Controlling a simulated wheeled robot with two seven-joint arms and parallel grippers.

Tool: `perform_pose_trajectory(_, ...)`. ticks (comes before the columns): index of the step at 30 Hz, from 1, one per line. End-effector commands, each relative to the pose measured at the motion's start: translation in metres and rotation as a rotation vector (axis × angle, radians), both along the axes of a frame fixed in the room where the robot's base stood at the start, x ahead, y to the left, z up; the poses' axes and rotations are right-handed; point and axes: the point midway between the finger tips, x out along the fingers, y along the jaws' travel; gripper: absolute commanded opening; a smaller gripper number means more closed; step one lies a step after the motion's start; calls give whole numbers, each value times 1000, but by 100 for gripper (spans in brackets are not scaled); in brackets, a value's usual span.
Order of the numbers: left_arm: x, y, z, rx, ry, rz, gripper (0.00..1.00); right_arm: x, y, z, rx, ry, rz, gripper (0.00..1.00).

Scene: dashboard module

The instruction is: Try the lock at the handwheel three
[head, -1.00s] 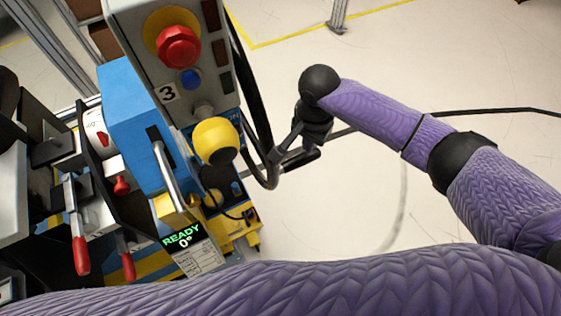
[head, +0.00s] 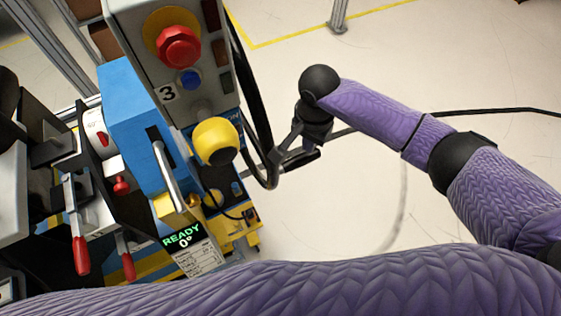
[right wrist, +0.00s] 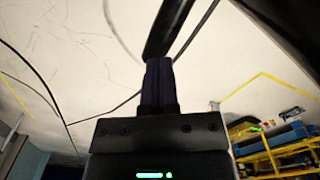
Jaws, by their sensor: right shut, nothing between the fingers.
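No full handwheel rim can be made out, and I cannot tell which part is the lock. My right gripper (head: 287,160) is right of the yellow knob, apart from it, close to a curved black tube. In the right wrist view its fingers (right wrist: 158,82) are together and empty, with a dark bar beyond their tips. My left gripper is out of view.
The box carries a red mushroom button (head: 179,47) and a blue button (head: 190,79). The black tube (head: 262,150) hangs beside it. Red-handled clamps (head: 81,255) stand at the left. The floor right of my right gripper is open, crossed by a thin black cable (head: 480,112).

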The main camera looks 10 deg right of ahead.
Motion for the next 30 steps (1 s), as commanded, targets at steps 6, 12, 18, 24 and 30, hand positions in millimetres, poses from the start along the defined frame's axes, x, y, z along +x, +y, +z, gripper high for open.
perform_pose_trajectory(6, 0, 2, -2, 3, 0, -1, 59, 0, 0, -4, 0, 0, 0, 0)
perform_pose_trajectory(12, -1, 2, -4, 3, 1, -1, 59, 0, 0, -8, 1, -1, 1, 0)
perform_pose_trajectory(18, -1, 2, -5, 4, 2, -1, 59, 0, 0, -12, 1, -1, 0, 0)
perform_pose_trajectory(24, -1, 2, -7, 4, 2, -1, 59, 0, 0, -17, 0, 0, 0, 0)
perform_pose_trajectory(30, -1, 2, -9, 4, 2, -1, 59, 0, 0, -20, 1, 1, 0, 0)
